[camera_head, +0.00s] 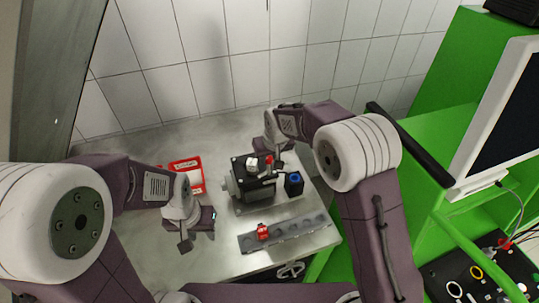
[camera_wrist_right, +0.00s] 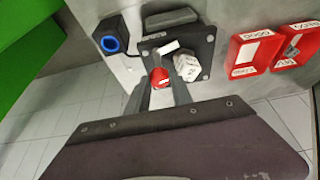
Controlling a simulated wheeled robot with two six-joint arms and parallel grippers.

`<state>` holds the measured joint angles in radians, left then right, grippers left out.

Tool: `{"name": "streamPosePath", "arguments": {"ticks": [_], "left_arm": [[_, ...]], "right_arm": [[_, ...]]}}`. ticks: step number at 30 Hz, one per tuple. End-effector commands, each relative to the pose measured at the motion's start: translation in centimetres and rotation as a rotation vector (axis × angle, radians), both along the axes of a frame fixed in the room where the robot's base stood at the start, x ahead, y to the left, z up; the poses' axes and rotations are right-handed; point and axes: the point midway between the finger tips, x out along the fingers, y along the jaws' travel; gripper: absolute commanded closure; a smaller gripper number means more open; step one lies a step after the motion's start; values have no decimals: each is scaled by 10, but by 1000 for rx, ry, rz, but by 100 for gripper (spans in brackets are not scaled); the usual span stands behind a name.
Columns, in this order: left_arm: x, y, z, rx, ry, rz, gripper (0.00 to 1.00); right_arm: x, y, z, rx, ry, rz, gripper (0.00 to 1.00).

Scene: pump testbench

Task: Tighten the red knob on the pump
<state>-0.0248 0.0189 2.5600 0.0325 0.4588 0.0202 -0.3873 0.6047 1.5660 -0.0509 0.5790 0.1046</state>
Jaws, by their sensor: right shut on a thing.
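The dark pump (camera_head: 253,187) stands on the grey bench and also shows at the top of the right wrist view (camera_wrist_right: 185,42). Its red knob (camera_wrist_right: 159,77) lies between the fingertips of my right gripper (camera_wrist_right: 160,84). That gripper is shut on the knob; in the head view the knob (camera_head: 268,160) is small and partly covered by the gripper. My left gripper (camera_head: 199,230) is over the bench to the left of the pump, away from it, holding nothing that I can see. Its finger opening is unclear.
A box with a blue round top (camera_head: 294,183) stands right of the pump. A grey strip with holes (camera_head: 291,233) lies in front, with a red piece (camera_head: 263,232) on it. Red trays (camera_head: 187,173) lie behind left. A green frame (camera_head: 415,150) with a monitor stands right.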

Motion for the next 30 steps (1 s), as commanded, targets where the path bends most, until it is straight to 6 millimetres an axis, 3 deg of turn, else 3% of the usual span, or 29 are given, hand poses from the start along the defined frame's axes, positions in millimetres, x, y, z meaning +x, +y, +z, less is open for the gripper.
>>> {"name": "streamPosePath", "arguments": {"ticks": [18, 30], "left_arm": [[0, 0, -21, 0, 0, 0, 64], [0, 0, -23, 0, 0, 0, 64]], "right_arm": [[0, 4, -2, 1, -1, -553, 100], [0, 5, -1, 1, 1, -760, 100]]}}
